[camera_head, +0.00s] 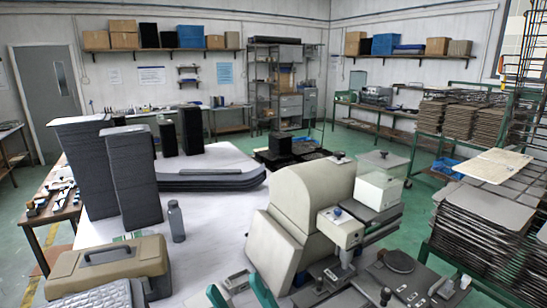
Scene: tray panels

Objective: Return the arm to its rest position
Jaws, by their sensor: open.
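My gripper and arm do not show clearly anywhere in the camera head view, so their pose cannot be seen. Tall stacks of dark panels stand on the white table (215,215) at the left. The front stack (133,180) and the stack behind it (88,165) are tallest. Two narrower black stacks (190,130) stand farther back. A low stack of dark curved panels (212,180) lies flat at the table's middle.
A grey bottle (176,222) and a beige toolbox (108,268) are at the near left. A bulky beige machine (305,205) fills the near centre. Racks of brown stacked sheets (485,225) line the right.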

